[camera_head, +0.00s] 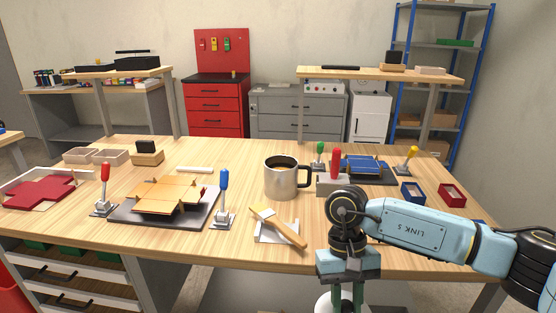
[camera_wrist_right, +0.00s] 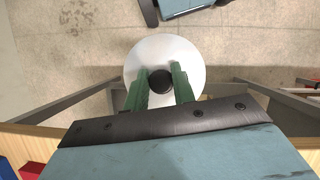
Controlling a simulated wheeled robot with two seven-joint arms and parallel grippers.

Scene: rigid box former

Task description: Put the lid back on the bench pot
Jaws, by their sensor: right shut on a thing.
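The bench pot (camera_head: 281,183) is a steel, mug-like pot with a dark handle on its right side. It stands upright and open near the middle of the table, with something yellowish visible inside. My right gripper (camera_head: 347,298) points down in front of the table's front edge. In the right wrist view, its green fingers (camera_wrist_right: 160,87) are shut on the black knob of the lid (camera_wrist_right: 163,51), a round pale disc. The lid (camera_head: 336,304) is partly cut off at the bottom of the head view, apart from the pot. My left gripper is not in view.
A brush (camera_head: 279,227) lies on a small holder in front of the pot. A grey fixture with a red lever (camera_head: 336,165) stands right of the pot. A box-forming plate (camera_head: 128,212) is at the left. Small blue (camera_head: 412,194) and red (camera_head: 452,195) trays sit at the right.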

